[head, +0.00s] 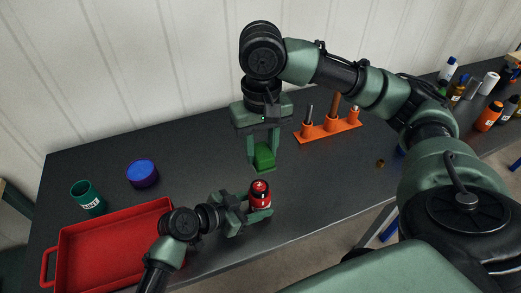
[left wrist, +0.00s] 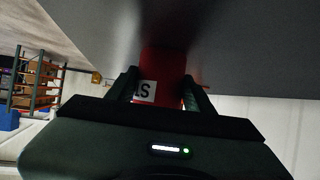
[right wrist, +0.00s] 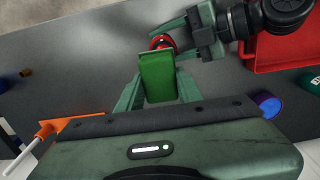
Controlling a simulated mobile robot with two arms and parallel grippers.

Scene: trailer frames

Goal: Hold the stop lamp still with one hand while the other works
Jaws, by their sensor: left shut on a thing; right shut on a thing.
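The stop lamp (head: 260,189) is a small red cylinder with a white label, upright on or just above the dark bench. My left gripper (head: 259,207) is shut around it from the left. In the left wrist view the lamp (left wrist: 163,68) sits between both fingers, its label partly showing an S. My right gripper (head: 263,161) points down, shut on a green block (head: 264,157), just above and behind the lamp. In the right wrist view the green block (right wrist: 158,77) partly hides the lamp (right wrist: 161,42). Whether block and lamp touch is unclear; they look apart.
A red tray (head: 52,262) lies at the left front. A green labelled cup (head: 87,197) and a blue round container (head: 142,173) stand behind it. An orange rack (head: 328,129) with upright tools stands behind right. Several bottles crowd the far right.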

